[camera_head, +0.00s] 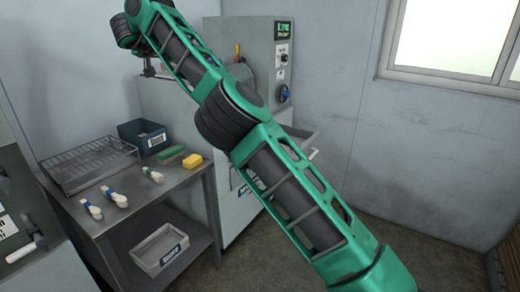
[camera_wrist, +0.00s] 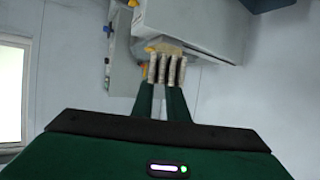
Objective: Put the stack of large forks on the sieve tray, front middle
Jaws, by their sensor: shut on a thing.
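My gripper (camera_wrist: 163,101) shows in the wrist view, its two dark green fingers shut on the stack of large forks (camera_wrist: 167,69). Several pale, prong-like wooden ends stick out past the fingertips, with a yellowish part at their left. The fingers cover the rest of the stack. The stack is held up in the air, with a grey machine behind it in that view. In the head view I cannot make out the fingertips or the held stack. The sieve tray (camera_head: 75,181), a metal wire rack, lies at the back left of the steel table.
On the steel table (camera_head: 140,203) are a blue bin (camera_head: 143,137), a green brush (camera_head: 170,156), a yellow sponge (camera_head: 192,160) and pale banded bundles (camera_head: 116,198). A grey bin (camera_head: 160,250) sits on the lower shelf. The grey press (camera_head: 268,50) stands right of the table.

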